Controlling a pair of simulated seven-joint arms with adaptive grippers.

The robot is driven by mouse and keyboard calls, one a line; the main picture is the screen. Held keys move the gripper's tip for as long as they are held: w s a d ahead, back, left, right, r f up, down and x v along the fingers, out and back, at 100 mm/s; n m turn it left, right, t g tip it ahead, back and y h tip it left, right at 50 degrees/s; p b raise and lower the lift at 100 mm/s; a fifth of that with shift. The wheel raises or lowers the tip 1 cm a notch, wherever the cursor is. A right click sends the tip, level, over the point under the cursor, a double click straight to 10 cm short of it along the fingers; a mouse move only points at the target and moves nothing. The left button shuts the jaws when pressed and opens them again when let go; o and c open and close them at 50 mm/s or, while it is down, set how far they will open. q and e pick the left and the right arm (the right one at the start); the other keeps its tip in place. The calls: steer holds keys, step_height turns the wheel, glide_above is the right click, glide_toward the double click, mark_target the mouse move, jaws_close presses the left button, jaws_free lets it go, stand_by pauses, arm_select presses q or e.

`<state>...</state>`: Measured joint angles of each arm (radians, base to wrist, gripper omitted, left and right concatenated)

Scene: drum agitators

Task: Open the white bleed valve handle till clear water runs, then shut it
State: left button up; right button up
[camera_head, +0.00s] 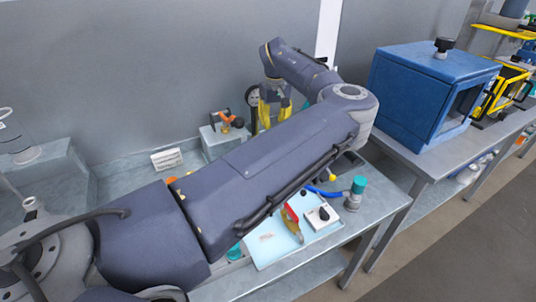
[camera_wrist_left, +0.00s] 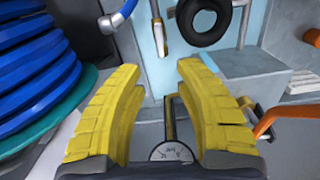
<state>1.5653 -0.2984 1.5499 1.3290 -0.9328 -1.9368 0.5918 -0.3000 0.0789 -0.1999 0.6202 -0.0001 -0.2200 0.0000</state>
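My left gripper (camera_head: 274,108) points down at the back of the bench, beyond my own arm, which crosses the head view. In the left wrist view its two yellow fingers (camera_wrist_left: 159,70) stand apart with nothing held between them. A round dial gauge (camera_wrist_left: 171,152) shows low between the fingers. A slim metal lever-like piece with a pale end (camera_wrist_left: 159,35) hangs just beyond the fingertips, apart from them. A blue tube with a whitish metal end (camera_wrist_left: 112,20) is up to its left. I cannot tell which piece is the white valve handle. No water is visible. My right gripper is out of view.
A black ring (camera_wrist_left: 204,22) is close beyond the right finger. Stacked blue discs (camera_wrist_left: 38,75) crowd the left. An orange-handled piece (camera_head: 231,121) stands near the gripper. A light-blue tray (camera_head: 270,251) with tools lies in front. A blue cabinet (camera_head: 413,97) stands right.

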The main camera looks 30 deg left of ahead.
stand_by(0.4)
arm_select(q)
steer(key=shift+r, duration=2.2)
steer(key=f, duration=1.6)
steer(key=shift+s+d+f, duration=0.15)
steer(key=shift+s+d, duration=0.05)
jaws_close()
